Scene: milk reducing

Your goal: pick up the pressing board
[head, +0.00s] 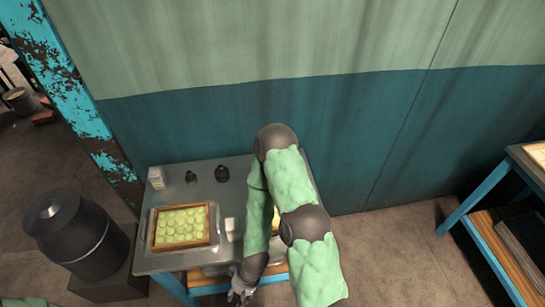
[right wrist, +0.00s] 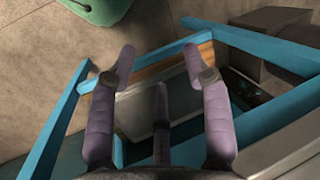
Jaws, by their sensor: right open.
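My right arm reaches down past the front edge of the grey table. My right gripper (head: 240,293) is open, low in front of the table, and its open fingers (right wrist: 159,66) show empty in the right wrist view. Beyond the fingers, a grey flat panel (right wrist: 138,104) lies inside the blue frame, behind a wooden edge (right wrist: 152,70). I cannot tell whether this panel is the pressing board; no other thing is clearly one. A wooden-framed tray (head: 152,230) of pale green rounds lies on the table. My left gripper is not in view.
The table (head: 200,175) carries a white carton (head: 157,178), dark bottles (head: 222,173) and a small white block (head: 232,224). A yellowish item is mostly hidden behind my arm. A dark canister (head: 72,232) stands left. The blue frame bars (right wrist: 225,38) surround the lower space closely.

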